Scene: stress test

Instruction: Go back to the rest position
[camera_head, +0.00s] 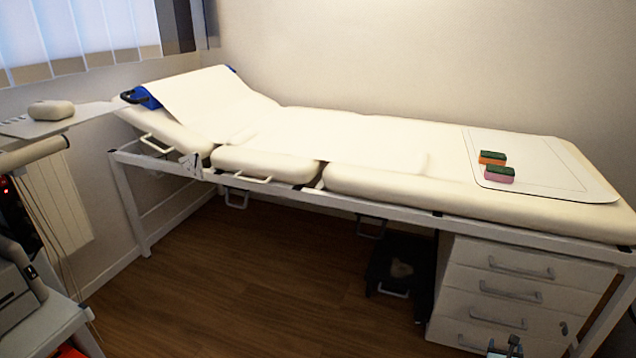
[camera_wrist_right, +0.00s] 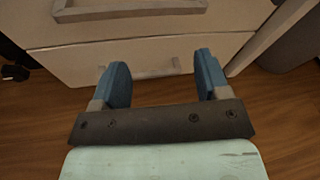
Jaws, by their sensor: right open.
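My right gripper (camera_wrist_right: 162,82) is open and empty in the right wrist view, its two blue fingers apart in front of the white drawers. In the head view its tip (camera_head: 506,347) just shows at the bottom edge, low in front of the drawer unit. My left gripper is not in view. Two small sponge-like blocks with dark green tops lie on a white mat (camera_head: 548,165) on the bed: an orange block (camera_head: 492,158) and a pink block (camera_head: 500,174). They lie close to each other, well away from the right gripper.
The cream examination bed (camera_head: 390,150) stands along the wall. A white drawer unit (camera_head: 520,272) and a dark object (camera_head: 398,275) are under it. Equipment on a cart (camera_head: 20,285) stands at the left. The wooden floor (camera_head: 250,290) in front of the bed is clear.

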